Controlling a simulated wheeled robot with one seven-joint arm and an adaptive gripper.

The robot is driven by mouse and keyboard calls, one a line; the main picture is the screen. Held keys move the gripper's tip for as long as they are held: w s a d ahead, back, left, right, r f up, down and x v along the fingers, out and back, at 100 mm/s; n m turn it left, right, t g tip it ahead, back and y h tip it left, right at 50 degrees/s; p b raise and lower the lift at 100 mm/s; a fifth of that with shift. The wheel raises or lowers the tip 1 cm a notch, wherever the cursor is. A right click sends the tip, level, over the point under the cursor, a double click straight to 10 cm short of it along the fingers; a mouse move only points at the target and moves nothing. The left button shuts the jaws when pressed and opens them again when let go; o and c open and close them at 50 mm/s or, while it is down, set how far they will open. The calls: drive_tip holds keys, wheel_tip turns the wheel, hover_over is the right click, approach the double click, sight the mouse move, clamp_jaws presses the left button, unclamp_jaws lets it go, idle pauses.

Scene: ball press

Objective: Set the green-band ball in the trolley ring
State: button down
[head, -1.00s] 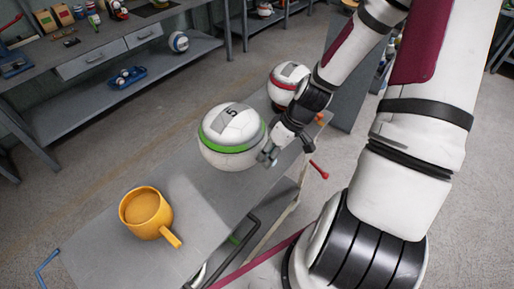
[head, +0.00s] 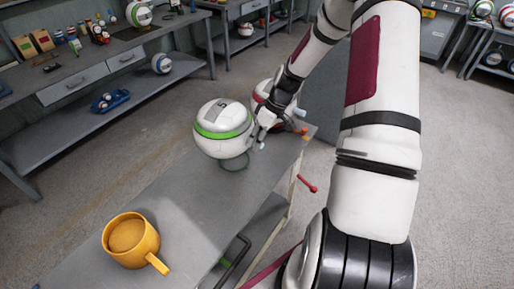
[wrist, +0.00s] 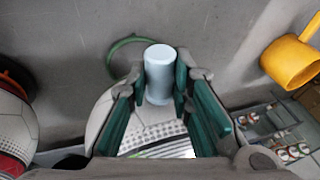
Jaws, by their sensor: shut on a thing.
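The green-band ball (head: 222,128) is white with a green stripe and a grey patch marked 5. It appears raised a little above the grey table (head: 185,205). My gripper (head: 260,142) is at its right side. In the wrist view my gripper (wrist: 160,85) is shut on the ball's pale blue stub (wrist: 159,70), and the ball's white surface (wrist: 150,125) shows between and under the fingers. A thin green ring (head: 234,166) lies on the table just under the ball, partly hidden by it. I cannot tell which thing is the trolley ring.
A yellow mug (head: 130,240) stands at the table's near end. A red-band ball (head: 262,92) sits behind my gripper, close to it.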

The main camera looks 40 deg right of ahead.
drive_tip(key=shift+w+d+f+p, duration=0.1)
drive_tip(key=shift+f+p, duration=0.25)
drive_tip(key=shift+f, duration=1.7)
drive_tip(key=c, duration=1.4)
unclamp_jaws()
